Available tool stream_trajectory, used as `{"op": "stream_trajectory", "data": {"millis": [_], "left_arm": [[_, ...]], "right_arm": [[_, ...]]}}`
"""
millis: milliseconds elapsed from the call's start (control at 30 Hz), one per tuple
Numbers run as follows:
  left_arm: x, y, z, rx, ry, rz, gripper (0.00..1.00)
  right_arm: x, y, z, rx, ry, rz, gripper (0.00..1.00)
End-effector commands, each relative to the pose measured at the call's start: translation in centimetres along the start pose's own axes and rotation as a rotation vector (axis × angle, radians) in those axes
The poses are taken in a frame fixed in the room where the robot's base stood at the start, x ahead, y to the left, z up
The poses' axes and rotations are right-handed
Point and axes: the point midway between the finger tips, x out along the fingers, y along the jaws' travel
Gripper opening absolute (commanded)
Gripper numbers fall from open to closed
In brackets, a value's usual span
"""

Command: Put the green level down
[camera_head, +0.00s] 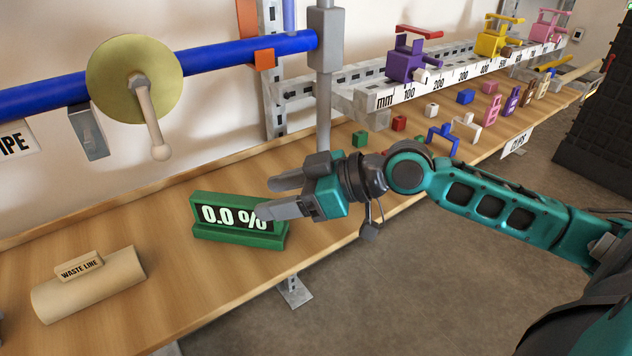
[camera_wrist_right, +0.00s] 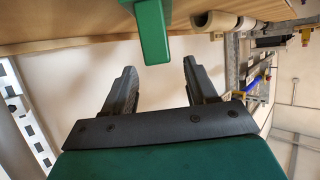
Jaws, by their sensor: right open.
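The green level (camera_head: 205,232) stands upright on the wooden bench near its front edge, and its display reads "0.0 %". My right gripper (camera_head: 265,197) is open, with its fingers pointing left at the right end of the level. One finger covers part of the display in the head view. In the right wrist view, the end of the level (camera_wrist_right: 152,28) is beyond and between the spread tips of the right gripper (camera_wrist_right: 160,70). Nothing is held between the fingers. My left gripper is out of view.
A beige "WASTE LINE" pipe piece (camera_head: 95,285) lies on the bench (camera_head: 185,310) left of the level. A blue pipe (camera_head: 225,58) with a round disc (camera_head: 132,78) runs above. Small coloured blocks and clips lie to the right, below a ruler rail (camera_head: 455,75).

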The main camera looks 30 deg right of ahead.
Motion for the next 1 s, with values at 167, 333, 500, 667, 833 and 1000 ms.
{"op": "stream_trajectory", "data": {"millis": [167, 333, 500, 667, 833, 1000], "left_arm": [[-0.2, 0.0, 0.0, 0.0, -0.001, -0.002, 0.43], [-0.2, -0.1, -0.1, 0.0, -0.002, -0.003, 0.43], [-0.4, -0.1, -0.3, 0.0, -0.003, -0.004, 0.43], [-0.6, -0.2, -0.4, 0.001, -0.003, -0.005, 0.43], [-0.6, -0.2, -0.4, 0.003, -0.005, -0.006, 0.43], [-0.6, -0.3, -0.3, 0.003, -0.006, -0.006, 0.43]], "right_arm": [[-2.2, -0.1, 0.1, 0.001, -0.005, -0.001, 0.57], [-3.8, -0.1, 0.1, -0.001, -0.005, -0.001, 0.57], [-5.2, -0.1, -0.1, 0.003, -0.001, -0.004, 0.57], [-6.2, -0.1, -0.1, 0.002, 0.0, -0.003, 0.57], [-6.9, -0.1, -0.1, 0.0, 0.0, -0.003, 0.57], [-7.2, -0.1, -0.1, -0.002, 0.0, -0.003, 0.57]]}}
